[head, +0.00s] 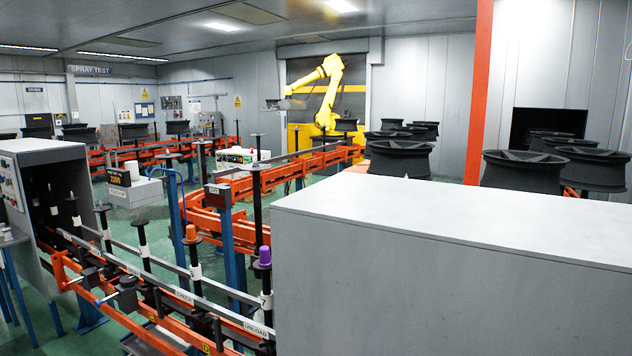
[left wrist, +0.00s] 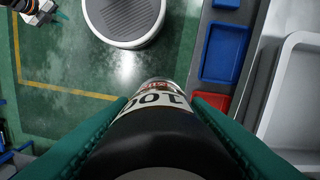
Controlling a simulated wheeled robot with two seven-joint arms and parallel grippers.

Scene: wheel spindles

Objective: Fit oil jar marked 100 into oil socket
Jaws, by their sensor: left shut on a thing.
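My left gripper (left wrist: 160,104) has green fingers, seen in the left wrist view. It is shut on a black oil jar (left wrist: 155,142). The jar has a white label band that reads 100, upside down in this view, and some red print beyond it. The far end of the jar narrows to a clear or shiny part. The left gripper and the jar do not show in the head view. A small white and dark part with a teal tip at the upper left of the wrist view looks like my right gripper (left wrist: 42,12); its fingers are unclear. I cannot make out the oil socket.
In the wrist view a blue tray (left wrist: 226,52), a red bin (left wrist: 212,101) and a white tray (left wrist: 297,82) lie to the right. Green floor is open on the left. The head view shows a large grey cabinet (head: 450,270) in front and an orange spindle conveyor (head: 175,322).

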